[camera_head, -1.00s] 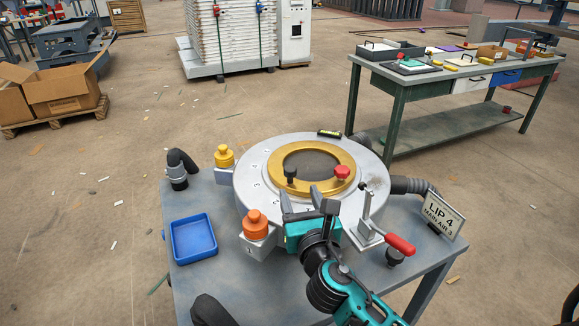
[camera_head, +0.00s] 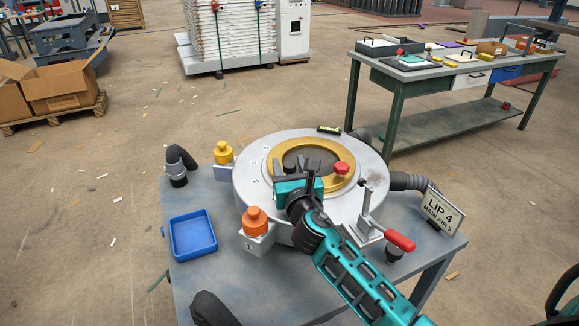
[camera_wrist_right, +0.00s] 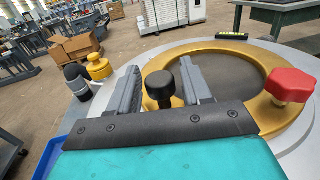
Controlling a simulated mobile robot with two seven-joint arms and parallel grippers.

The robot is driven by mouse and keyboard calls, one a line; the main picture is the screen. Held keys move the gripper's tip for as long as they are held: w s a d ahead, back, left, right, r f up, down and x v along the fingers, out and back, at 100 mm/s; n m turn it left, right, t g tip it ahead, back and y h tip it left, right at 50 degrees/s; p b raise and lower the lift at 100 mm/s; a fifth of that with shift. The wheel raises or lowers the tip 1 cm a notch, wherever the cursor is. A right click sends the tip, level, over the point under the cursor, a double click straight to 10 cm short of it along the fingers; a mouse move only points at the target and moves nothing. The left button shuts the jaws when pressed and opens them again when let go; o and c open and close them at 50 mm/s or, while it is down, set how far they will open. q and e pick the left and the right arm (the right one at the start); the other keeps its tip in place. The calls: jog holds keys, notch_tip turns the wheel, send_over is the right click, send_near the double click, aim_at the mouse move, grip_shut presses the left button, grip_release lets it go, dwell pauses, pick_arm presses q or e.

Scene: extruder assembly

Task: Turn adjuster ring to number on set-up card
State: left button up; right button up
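The gold adjuster ring (camera_head: 345,181) lies on top of the round grey die body (camera_head: 345,212). A red knob (camera_head: 341,168) stands on the ring's right side and shows in the right wrist view (camera_wrist_right: 290,86). A black knob (camera_wrist_right: 160,88) stands at the ring's near left; my gripper hides it in the head view. My right gripper (camera_head: 295,167) is over the ring's near left part. Its open fingers appear either side of the black knob, with visible gaps. The set-up card (camera_head: 441,210) reads LIP 4 and, below, MAIN AIR. My left gripper is out of view.
An orange knob (camera_head: 255,221) and a yellow knob (camera_head: 223,152) stand on blocks beside the die. A red-handled clamp (camera_head: 398,240) is at the near right. A blue tray (camera_head: 193,236) sits at the left. A small level (camera_head: 328,129) lies at the back.

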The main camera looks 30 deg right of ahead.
grip_shut()
dwell(0.3)
jog(key=shift+w+a+m+g+h+b, duration=0.2)
jog(key=shift+w+m+h+b, duration=0.15)
jog(key=shift+h, duration=0.25)
jog(key=shift+w+a+m+g+h+b, duration=0.1)
jog(key=shift+w+m+g+h, duration=0.15)
jog(key=shift+m+h, duration=0.3)
jog(key=shift+d, duration=0.1)
jog(key=shift+o, duration=0.9)
grip_release()
jog(key=v, duration=1.3)
